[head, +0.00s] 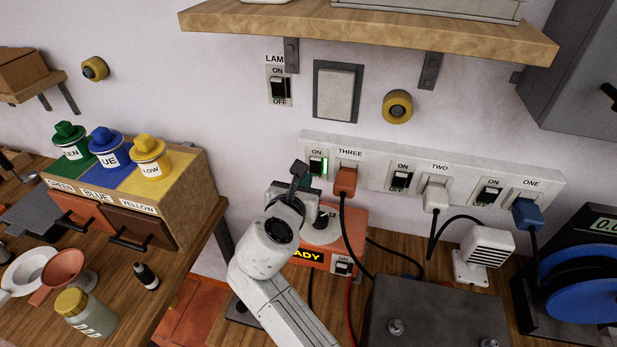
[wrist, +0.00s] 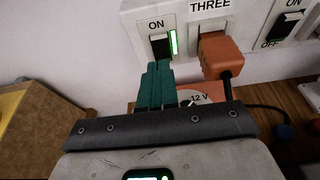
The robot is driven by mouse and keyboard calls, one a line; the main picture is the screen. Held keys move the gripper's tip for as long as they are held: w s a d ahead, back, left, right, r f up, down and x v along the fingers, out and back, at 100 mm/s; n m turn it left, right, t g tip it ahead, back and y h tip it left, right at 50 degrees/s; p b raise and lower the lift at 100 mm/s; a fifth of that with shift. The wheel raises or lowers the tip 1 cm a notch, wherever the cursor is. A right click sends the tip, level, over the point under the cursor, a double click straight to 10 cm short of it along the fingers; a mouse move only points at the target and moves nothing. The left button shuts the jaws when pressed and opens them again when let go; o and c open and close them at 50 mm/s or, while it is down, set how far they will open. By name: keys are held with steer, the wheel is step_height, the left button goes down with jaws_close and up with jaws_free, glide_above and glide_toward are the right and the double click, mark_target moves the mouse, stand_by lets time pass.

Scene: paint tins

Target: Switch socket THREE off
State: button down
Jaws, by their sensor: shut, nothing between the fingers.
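The white socket strip (head: 372,172) is on the wall, with sockets labelled THREE, TWO and ONE from left to right. The rocker switch of socket THREE (head: 316,166) is left of its plug, with ON above it and a lit green strip beside it; it also shows in the wrist view (wrist: 161,45). An orange plug (head: 345,181) sits in socket THREE. My gripper (wrist: 160,66) is shut and empty, its green fingertips just below the switch in the wrist view. I cannot tell whether they touch it. The OFF mark of socket THREE is hidden.
An orange device (head: 345,235) with a display stands below socket THREE, partly behind my arm. A white plug (head: 435,196) and a blue plug (head: 526,213) fill the other sockets. Cables hang below. A LAMP switch (head: 278,87) is above left, under a wooden shelf (head: 370,32).

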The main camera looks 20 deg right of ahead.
steer(key=r+v, duration=0.1)
steer(key=v, duration=0.6)
steer(key=shift+w+b, duration=0.25)
steer(key=shift+b, duration=0.1)
steer(key=shift+r, duration=0.1)
